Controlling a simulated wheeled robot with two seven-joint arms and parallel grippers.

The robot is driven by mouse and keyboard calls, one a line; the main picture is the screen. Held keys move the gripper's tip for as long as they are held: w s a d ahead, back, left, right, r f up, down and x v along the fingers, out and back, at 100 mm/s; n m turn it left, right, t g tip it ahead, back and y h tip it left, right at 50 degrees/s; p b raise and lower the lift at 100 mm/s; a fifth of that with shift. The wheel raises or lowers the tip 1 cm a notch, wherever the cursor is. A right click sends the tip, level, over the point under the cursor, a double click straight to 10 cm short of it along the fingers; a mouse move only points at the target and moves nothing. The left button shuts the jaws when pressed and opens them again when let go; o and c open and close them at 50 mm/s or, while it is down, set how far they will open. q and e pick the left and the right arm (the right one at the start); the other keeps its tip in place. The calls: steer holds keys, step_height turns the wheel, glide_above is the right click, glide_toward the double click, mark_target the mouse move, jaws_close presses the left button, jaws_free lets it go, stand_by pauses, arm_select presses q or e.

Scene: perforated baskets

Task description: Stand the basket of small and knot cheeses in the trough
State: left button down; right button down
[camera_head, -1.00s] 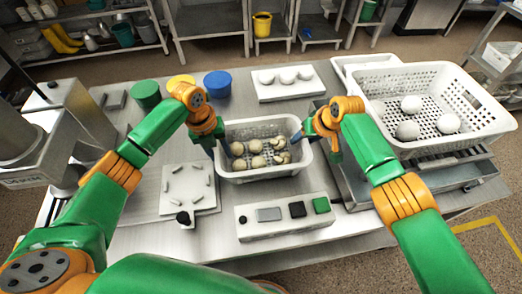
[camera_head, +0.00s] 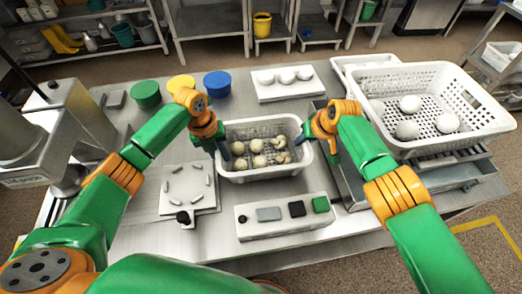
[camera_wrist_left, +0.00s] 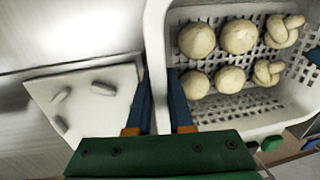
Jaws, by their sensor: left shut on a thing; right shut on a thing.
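The white perforated basket (camera_head: 262,176) stands upright in the middle of the table, in the head view. It holds round small cheeses (camera_head: 257,145) and knot cheeses (camera_head: 280,142) in rows. My left gripper (camera_head: 224,148) is shut on its left wall; in the left wrist view the blue fingers (camera_wrist_left: 160,105) straddle the basket wall (camera_wrist_left: 157,60). My right gripper (camera_head: 303,138) is shut on the right wall, its fingertips partly hidden. The steel trough (camera_head: 347,183) lies to the right, partly hidden by my right arm. I cannot tell whether the basket touches the table.
A larger white basket (camera_head: 470,128) with big white cheeses stands at the right. A button panel (camera_head: 285,216) is in front, and a white plate with small pegs (camera_head: 188,188) at left. Green, yellow and blue (camera_head: 217,84) discs and a white cheese board (camera_head: 286,88) lie behind.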

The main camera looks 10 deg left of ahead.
arm_select(q)
steer(key=shift+d, duration=0.2)
arm_select(e)
steer(key=shift+a, duration=0.3)
